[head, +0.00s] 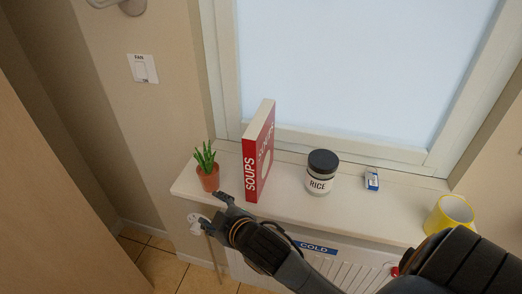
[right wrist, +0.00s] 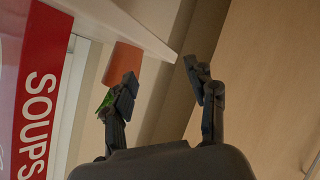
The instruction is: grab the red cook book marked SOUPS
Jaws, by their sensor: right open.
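The red cook book marked SOUPS (head: 257,155) stands upright on the window sill, its spine facing me. In the right wrist view its red spine with white letters (right wrist: 38,110) fills the left edge, beside the fingers and not between them. My right gripper (head: 222,208) is in front of the sill's edge, just left of and below the book. In the right wrist view the right gripper (right wrist: 160,88) is open, with nothing held between its fingers. My left gripper is not in view.
A potted plant (head: 209,176) stands close to the book's left. A radiator (head: 345,262) is below the sill (head: 285,203); the window (head: 350,70) is behind.

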